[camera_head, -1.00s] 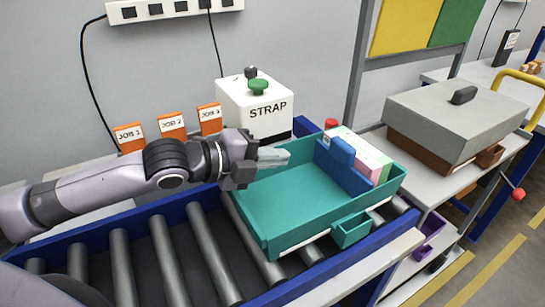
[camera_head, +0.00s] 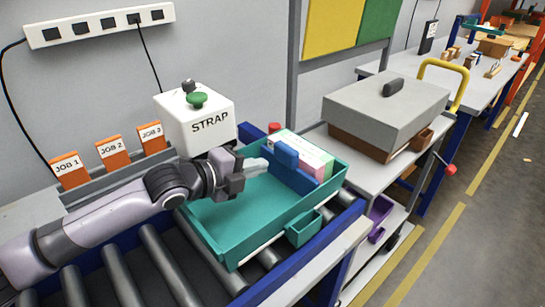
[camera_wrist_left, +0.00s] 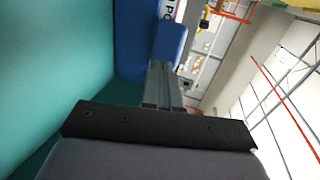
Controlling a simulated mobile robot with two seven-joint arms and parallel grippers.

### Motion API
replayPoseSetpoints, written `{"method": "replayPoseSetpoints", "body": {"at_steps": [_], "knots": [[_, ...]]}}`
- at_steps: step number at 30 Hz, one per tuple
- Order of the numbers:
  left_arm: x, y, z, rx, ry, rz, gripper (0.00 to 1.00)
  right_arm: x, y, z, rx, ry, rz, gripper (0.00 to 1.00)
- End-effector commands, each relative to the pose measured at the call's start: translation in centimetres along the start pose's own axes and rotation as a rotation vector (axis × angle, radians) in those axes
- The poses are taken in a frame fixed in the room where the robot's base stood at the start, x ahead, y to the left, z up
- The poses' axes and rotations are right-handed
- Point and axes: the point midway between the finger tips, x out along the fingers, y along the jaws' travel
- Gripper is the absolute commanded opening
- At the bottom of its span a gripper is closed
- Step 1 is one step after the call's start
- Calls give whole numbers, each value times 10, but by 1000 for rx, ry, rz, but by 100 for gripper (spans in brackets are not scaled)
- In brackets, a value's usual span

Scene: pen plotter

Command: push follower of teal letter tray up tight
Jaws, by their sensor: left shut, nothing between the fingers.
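The teal letter tray (camera_head: 222,247) sits on the roller conveyor. Its blue follower (camera_head: 297,178) stands across the tray towards the right end, with a raised blue block (camera_head: 286,155) on it. White, pink and green papers (camera_head: 313,157) stand behind the follower. My left gripper (camera_head: 262,165) is shut and empty, over the tray's back side with its fingertips at the follower's left face. In the left wrist view the fingers (camera_wrist_left: 161,72) point at the blue follower (camera_wrist_left: 170,40); I cannot tell whether they touch. My right gripper is not in view.
A white STRAP box (camera_head: 195,125) with a green knob stands behind the tray. Orange job cards (camera_head: 112,151) stand at the left. A small teal bin (camera_head: 303,228) hangs on the tray's front. A grey-lidded box (camera_head: 385,110) is on the bench to the right.

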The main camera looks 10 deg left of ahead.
Motion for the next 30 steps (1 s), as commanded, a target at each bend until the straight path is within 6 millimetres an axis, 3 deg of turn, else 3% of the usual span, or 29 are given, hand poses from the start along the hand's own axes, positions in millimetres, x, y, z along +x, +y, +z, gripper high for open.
{"method": "replayPoseSetpoints", "body": {"at_steps": [9,30], "knots": [[39,-11,-1,-1,1,-1,0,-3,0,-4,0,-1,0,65],[54,-15,0,1,1,-2,0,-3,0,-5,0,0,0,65]]}}
